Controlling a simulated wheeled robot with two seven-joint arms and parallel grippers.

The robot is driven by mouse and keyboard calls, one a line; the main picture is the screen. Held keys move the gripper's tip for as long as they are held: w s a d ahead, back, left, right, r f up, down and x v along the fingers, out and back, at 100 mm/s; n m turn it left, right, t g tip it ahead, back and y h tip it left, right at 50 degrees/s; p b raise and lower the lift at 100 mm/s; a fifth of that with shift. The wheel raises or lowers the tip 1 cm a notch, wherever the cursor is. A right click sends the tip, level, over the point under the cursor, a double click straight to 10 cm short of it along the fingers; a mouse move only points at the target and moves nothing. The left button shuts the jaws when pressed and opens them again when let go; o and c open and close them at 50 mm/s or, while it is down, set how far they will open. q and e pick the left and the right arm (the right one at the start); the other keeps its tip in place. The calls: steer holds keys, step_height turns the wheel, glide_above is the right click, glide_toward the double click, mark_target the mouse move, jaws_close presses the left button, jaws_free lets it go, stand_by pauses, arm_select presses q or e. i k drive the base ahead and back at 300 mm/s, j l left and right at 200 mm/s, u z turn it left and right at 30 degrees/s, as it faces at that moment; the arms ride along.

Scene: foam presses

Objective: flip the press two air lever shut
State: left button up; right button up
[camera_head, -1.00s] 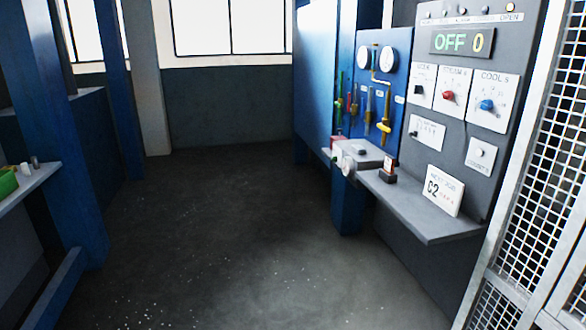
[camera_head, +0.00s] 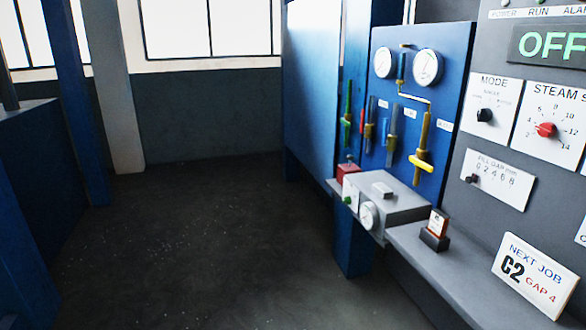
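A blue valve panel (camera_head: 455,75) stands at the right of the view, with several levers on pipes. A yellow pipe on it carries a yellow lever (camera_head: 421,163), whose handle lies crosswise to the pipe, slightly tilted. The small white labels are too small to read, so I cannot tell which is the air lever. Neither of my grippers is in view.
Two round gauges (camera_head: 427,67) sit above the levers. A grey box with a dial (camera_head: 400,205) and a card holder (camera_head: 435,230) stand on the shelf below. A grey control panel (camera_head: 480,145) and a "NEXT JOB C2" sign (camera_head: 534,275) are right. The floor (camera_head: 200,240) is clear.

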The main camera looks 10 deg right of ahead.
mark_target(385, 142)
steer(key=i+j+z, duration=0.15)
steer(key=i+z, duration=0.2)
steer(key=i, duration=0.15)
steer(key=i+j+z, duration=0.25)
steer(key=i+z, duration=0.15)
steer(key=i+j+z, duration=0.35)
steer(key=i+j, duration=0.1)
steer(key=i, duration=0.1)
